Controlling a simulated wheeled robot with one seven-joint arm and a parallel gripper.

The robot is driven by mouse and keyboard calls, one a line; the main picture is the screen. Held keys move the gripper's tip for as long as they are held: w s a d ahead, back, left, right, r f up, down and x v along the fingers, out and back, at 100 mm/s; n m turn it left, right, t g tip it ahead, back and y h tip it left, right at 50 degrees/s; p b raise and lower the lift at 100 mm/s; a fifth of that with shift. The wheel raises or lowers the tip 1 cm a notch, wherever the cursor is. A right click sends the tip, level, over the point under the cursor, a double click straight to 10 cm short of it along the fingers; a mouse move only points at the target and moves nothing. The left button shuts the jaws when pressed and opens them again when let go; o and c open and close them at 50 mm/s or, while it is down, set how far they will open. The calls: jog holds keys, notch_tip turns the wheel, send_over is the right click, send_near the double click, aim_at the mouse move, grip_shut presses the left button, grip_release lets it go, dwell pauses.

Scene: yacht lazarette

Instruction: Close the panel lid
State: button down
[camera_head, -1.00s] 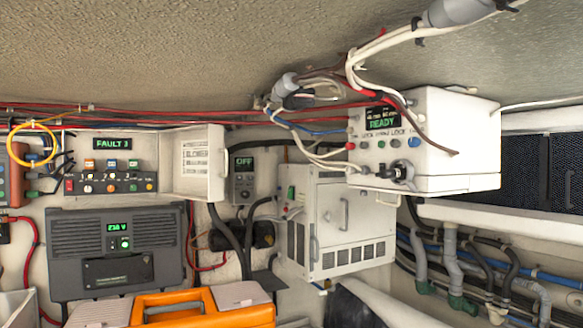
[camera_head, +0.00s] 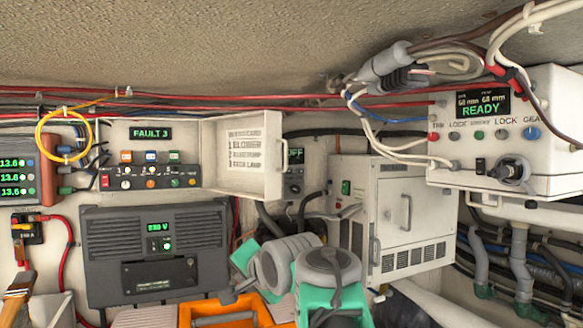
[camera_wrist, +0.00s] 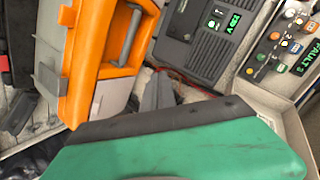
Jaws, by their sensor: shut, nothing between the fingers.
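The electrical panel (camera_head: 150,133) is a white box on the back wall with a FAULT 3 display, switches and knobs. Its white lid (camera_head: 271,150) stands swung open at the panel's right side, its labelled inner face toward me. In the wrist view the panel's switches (camera_wrist: 283,42) show at the top right, with a pale edge below them that may be panel frame or lid. My gripper (camera_wrist: 160,82) is shut and empty, apart from the panel. In the head view my grey and teal arm is below the lid; my fingertips are hard to make out there.
A dark grey power unit (camera_head: 100,235) is mounted below the panel. An orange toolbox (camera_head: 195,312) stands in front of it, partly behind my arm. A white cabinet (camera_head: 395,205) and a READY box (camera_head: 535,150) are to the right. A yellow cable loop (camera_head: 40,135) hangs left of the panel.

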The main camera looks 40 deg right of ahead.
jog(key=s+d+r+m+t+h, duration=0.1)
jog(key=s+d+r+m+h, duration=0.15)
jog(key=d+r, duration=0.4)
jog(key=s+d+r+m+t+h, duration=0.1)
jog(key=s+d+r+m+t, duration=0.2)
jog(key=r, duration=0.6)
jog(key=s+d+r+m+h, duration=0.1)
jog(key=s+d+r+m, duration=0.3)
jog(key=r, duration=0.4)
jog(key=w+p, duration=0.4)
jog(key=w, duration=0.5)
jog(key=shift+w+d+r+n, duration=0.15)
jog(key=shift+w+d+n, duration=0.2)
jog(key=shift+d+n, duration=0.1)
